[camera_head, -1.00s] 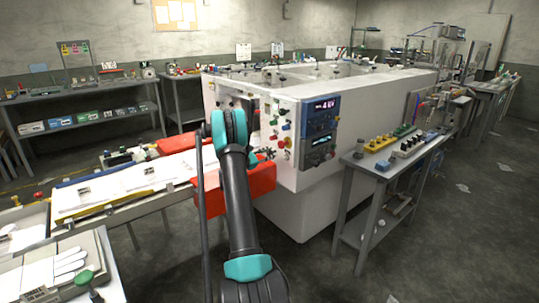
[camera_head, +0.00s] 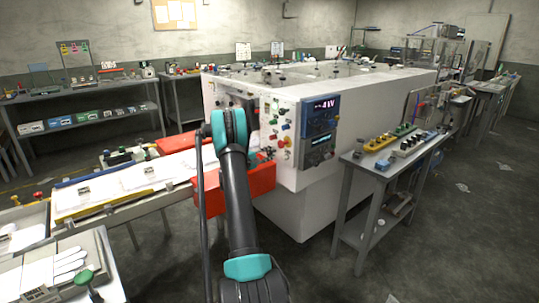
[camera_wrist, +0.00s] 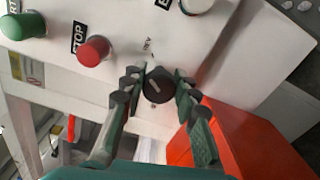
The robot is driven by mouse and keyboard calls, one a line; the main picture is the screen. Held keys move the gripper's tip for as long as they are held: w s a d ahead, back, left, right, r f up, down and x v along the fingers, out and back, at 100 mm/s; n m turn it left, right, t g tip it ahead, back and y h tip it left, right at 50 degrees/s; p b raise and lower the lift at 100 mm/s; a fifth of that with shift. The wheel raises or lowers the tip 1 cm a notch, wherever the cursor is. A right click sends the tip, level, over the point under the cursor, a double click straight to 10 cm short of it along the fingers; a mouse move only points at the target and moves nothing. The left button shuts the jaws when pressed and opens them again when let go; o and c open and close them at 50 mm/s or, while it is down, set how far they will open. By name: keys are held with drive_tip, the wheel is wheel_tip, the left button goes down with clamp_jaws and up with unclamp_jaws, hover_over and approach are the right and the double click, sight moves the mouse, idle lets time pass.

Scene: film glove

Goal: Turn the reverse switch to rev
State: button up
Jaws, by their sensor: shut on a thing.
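The reverse switch (camera_wrist: 158,86) is a small round dark knob with a pale pointer line, on the white panel in the wrist view. My gripper (camera_wrist: 158,90) has one finger on each side of the knob and is shut on it. The pointer line looks slanted. In the head view my gripper (camera_head: 264,156) is at the lower left of the control panel, and the knob cannot be made out there.
A red STOP button (camera_wrist: 93,51) and a green button (camera_wrist: 22,25) are left of the knob. A pale round control (camera_wrist: 196,5) is above right. A red-orange box-like part (camera_wrist: 245,135) is close below right. A side table (camera_head: 385,160) stands right of the white machine (camera_head: 290,215).

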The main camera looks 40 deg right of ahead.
drive_tip(key=shift+f+m, duration=0.1)
drive_tip(key=shift+m, duration=0.9)
drive_tip(key=o, duration=1.2)
drive_tip(key=shift+c, duration=0.2)
drive_tip(key=shift+a, duration=0.1)
drive_tip(key=s+a, duration=0.1)
drive_tip(key=a, duration=1.1)
